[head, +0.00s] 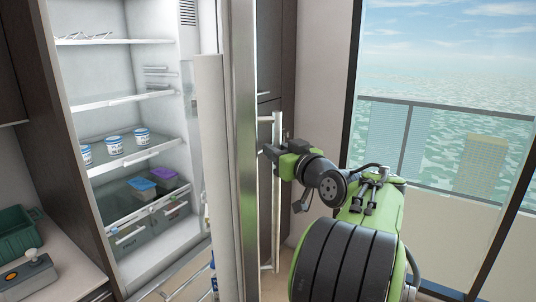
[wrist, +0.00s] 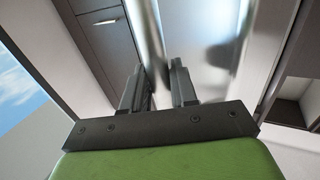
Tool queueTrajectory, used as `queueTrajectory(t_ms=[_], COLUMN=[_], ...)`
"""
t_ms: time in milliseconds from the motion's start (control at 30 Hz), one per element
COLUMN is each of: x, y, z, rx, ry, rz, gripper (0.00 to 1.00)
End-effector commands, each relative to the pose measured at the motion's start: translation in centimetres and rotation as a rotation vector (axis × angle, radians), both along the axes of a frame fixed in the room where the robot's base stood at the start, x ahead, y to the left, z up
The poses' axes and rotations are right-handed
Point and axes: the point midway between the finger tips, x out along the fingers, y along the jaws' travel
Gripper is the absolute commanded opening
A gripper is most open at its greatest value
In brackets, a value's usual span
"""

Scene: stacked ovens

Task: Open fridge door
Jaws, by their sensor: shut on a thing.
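The fridge door (head: 243,160) stands swung well open, seen nearly edge-on in the head view. Its long vertical metal handle (head: 276,230) is on the outer face, to the right. My gripper (head: 272,150) is shut on this handle at its upper part. In the wrist view the two dark fingers of my gripper (wrist: 158,88) stand on either side of the handle bar (wrist: 148,35). The fridge interior (head: 120,70) is exposed at the left. The exact finger contact is partly hidden by the gripper body.
A counter at lower left bears a green crate (head: 18,232) and a grey device (head: 28,275). A large window (head: 450,120) is at the right, beyond my arm.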

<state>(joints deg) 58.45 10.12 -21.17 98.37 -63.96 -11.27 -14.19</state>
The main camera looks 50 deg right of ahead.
Motion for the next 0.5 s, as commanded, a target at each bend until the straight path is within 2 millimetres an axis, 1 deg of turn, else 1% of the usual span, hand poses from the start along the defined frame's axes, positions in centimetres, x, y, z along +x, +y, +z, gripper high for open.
queueTrajectory(t_ms=[200, 500], x=[-0.41, -0.47], y=[-0.75, -0.84], z=[0.22, 0.32], rx=[-0.005, -0.006], ry=[-0.005, -0.006], rz=[-0.007, -0.008], gripper=[0.00, 0.00])
